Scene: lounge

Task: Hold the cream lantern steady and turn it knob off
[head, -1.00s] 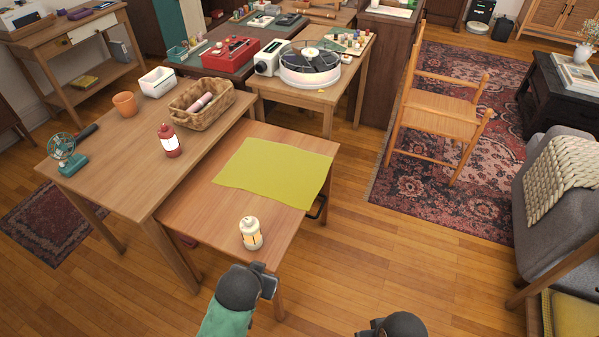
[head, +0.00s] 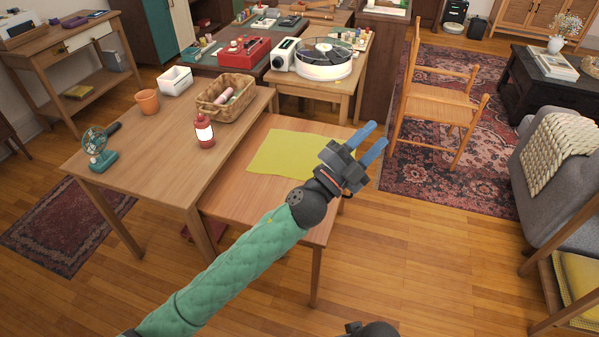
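The cream lantern does not show now; my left forearm covers the front part of the low wooden table (head: 262,148) where it stood a second ago. Its knob cannot be seen. My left gripper (head: 374,139) is over the right side of that table, near the yellow cloth's right edge. Its two blue fingers are apart with nothing between them. My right gripper is not in view; only a dark part of my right arm shows at the bottom edge.
A yellow cloth (head: 285,152) lies on the low table. The taller table (head: 150,140) at left holds a red lantern (head: 204,131), a teal fan (head: 99,150), a basket (head: 228,108) and a clay pot (head: 147,101). A wooden chair (head: 440,110) stands at right.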

